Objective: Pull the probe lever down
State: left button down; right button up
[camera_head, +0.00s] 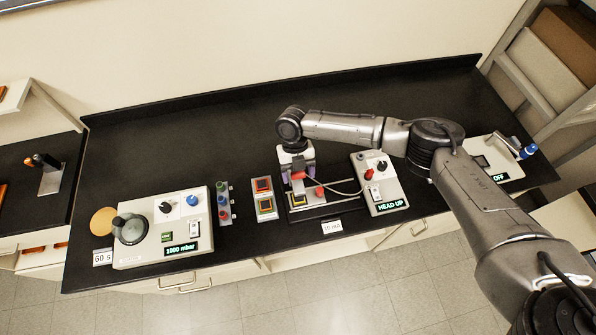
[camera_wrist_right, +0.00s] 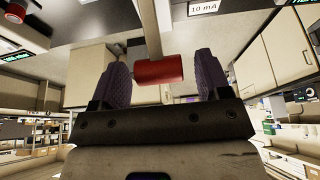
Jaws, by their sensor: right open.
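The stylus profiler (camera_head: 325,211) stands near the front middle of the bench, with a dark base and a pale column. Its probe lever has a red cylindrical grip (camera_wrist_right: 158,71) on a pale bar; a red part of it also shows in the head view (camera_head: 299,176). My right gripper (camera_head: 298,167) reaches the profiler from above. In the right wrist view its two purple-padded fingers (camera_wrist_right: 162,80) stand apart on either side of the red grip, with a clear gap on the right. My left gripper is out of view.
A controller (camera_head: 385,189) reading HEAD UP stands right of the profiler, joined by a cable. Left are two sample trays (camera_head: 265,212), a vial rack (camera_head: 223,203) and a coater (camera_head: 178,226) reading 1000 mbar. Another device (camera_head: 492,160) reads OFF at the right. The bench's back is clear.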

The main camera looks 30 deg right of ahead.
aim_at(299, 190)
jog(key=shift+f, duration=0.15)
jog(key=c, duration=1.3)
jog(key=shift+s+a+f+t+h+p, duration=0.15)
jog(key=shift+s+f+t+h+p, duration=0.15)
jog(key=shift+s+t+p, duration=0.4)
jog(key=shift+s+a+f+t+p, duration=0.1)
jog(key=shift+f+t+p, duration=0.25)
jog(key=shift+t, duration=0.35)
jog(key=shift+s+a+f+t+h+p, duration=0.15)
jog(key=shift+s+f+t+h+p, duration=0.15)
jog(key=shift+f+t+h+p, duration=0.5)
jog(key=shift+s+f+t, duration=0.15)
jog(key=shift+f+t, duration=0.4)
jog(key=shift+t, duration=0.55)
